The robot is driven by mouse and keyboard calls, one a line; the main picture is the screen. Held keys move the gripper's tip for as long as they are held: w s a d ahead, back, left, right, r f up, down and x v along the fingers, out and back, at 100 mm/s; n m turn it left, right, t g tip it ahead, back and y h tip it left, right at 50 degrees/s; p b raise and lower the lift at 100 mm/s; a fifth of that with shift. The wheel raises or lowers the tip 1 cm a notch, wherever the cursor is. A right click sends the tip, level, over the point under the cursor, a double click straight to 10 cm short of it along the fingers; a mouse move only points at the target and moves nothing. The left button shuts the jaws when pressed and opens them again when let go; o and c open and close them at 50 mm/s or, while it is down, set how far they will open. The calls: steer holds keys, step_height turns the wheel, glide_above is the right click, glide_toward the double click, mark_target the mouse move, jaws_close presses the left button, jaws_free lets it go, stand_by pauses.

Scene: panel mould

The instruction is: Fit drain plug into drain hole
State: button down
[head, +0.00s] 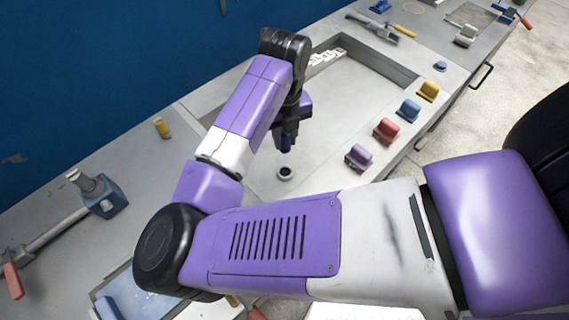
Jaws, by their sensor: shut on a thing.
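The drain hole (285,173) shows in the head view as a small pale ring with a dark centre, on the floor of the grey panel mould (345,95), towards its near end. My gripper (287,138) points down above the mould floor and is shut on a small dark blue piece, which looks like the drain plug (287,147). The plug appears just above the drain hole in the picture, with a gap between them. Its exact height and its alignment with the hole cannot be told from this one view. The jaws are small and dark, partly hidden by my wrist.
Purple (359,156), red (387,130), blue (409,109) and yellow (428,91) blocks line the mould's right rim, near a small blue round piece (440,66). A yellow cylinder (161,127) stands left. A blue-headed tool (100,195) lies on the left bench.

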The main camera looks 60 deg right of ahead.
step_height(320, 180, down, 13)
steer(key=shift+r+p, duration=0.1)
steer(key=shift+p, duration=0.35)
steer(key=shift+f, duration=0.2)
steer(key=c, duration=1.2)
jaws_free()
steer(key=shift+r, duration=0.1)
